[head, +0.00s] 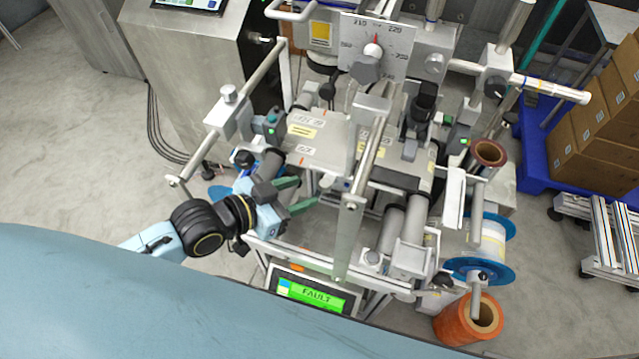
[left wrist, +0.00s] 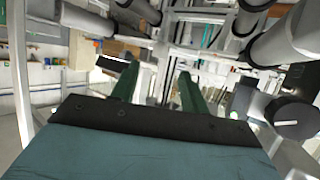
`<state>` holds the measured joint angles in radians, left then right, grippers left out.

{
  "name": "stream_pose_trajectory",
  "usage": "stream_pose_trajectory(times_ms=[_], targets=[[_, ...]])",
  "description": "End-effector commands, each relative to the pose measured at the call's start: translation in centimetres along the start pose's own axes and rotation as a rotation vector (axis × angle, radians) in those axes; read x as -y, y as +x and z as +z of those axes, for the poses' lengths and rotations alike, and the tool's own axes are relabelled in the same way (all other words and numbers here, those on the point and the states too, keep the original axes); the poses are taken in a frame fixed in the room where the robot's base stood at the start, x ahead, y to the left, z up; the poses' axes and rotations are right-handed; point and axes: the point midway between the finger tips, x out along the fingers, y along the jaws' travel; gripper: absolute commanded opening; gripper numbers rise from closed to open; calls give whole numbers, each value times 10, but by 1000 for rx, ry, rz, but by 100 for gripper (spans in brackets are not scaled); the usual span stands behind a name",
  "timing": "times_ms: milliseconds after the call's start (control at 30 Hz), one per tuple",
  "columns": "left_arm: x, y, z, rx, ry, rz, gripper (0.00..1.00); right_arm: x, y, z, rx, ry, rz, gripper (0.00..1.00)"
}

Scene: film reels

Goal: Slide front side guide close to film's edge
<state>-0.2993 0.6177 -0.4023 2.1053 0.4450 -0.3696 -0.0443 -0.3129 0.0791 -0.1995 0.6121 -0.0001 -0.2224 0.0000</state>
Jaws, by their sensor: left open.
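My left gripper (head: 305,194) is open, with two green fingers apart and nothing between them. It is at the left side of the machine, by the near edge of the metal plate (head: 318,140). In the left wrist view the open fingers (left wrist: 158,85) point into the machine frame and rollers. The front side guide and the film's edge cannot be told apart with certainty from the other metal parts. A long upright metal bar (head: 350,240) stands to the right of the fingers, apart from them. My right gripper is not in view.
A blue-flanged reel (head: 490,240) and an orange roll (head: 468,318) are at the right. A dial (head: 376,48) is at the top. Bars and rollers crowd the gripper; floor at the left is clear.

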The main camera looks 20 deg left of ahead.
Motion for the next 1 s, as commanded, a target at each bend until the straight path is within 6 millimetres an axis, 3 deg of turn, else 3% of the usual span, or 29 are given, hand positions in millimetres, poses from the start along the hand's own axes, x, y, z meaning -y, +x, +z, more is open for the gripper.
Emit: stream_pose_trajectory(times_ms=[100, 300, 733, 1000], targets=[[0, 24, -1, -3, -2, -1, 45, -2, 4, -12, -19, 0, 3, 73], [0, 51, 0, -1, -2, 0, 45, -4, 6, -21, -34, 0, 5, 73], [0, 60, 0, 1, 0, 0, 45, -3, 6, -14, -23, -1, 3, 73], [0, 60, 0, 0, 0, 0, 10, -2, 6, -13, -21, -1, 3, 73]])
